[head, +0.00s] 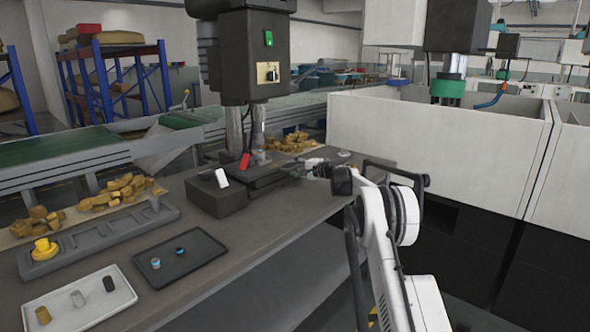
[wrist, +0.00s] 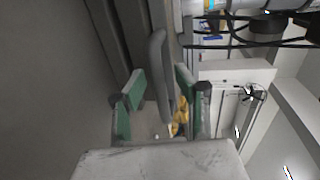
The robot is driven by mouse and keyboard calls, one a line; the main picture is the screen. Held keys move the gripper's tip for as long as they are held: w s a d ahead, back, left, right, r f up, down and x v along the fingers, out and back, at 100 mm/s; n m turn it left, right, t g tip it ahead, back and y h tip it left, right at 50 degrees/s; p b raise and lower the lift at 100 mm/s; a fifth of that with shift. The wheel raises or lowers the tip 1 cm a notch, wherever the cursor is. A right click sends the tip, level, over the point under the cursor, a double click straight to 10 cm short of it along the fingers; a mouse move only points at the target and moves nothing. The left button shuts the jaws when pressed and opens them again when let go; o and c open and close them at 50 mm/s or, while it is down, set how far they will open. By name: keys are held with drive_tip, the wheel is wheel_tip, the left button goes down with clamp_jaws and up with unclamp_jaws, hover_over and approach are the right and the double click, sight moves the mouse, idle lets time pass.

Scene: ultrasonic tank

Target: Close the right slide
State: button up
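In the wrist view my gripper (wrist: 160,103) is open, with green pads on both fingers. A grey rounded bar handle (wrist: 159,72) runs between the fingers in the picture, with a visible gap on each side. I cannot tell for certain which slide this handle belongs to. In the head view my gripper (head: 298,169) is small and dark, at the right side of the dark fixture (head: 268,180) under the press. Its fingers and the handle are too small to make out there. The slide's full outline and position are unclear.
The press (head: 254,55) stands over the bench. A dark block (head: 215,197) with a white switch is left of the fixture. A grey tray (head: 105,238), a black tray (head: 205,247) and a white tray (head: 85,318) lie farther left. Large white tanks (head: 440,145) stand at right.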

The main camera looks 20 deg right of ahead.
drive_tip(key=v, duration=1.2)
drive_tip(key=shift+r, duration=0.1)
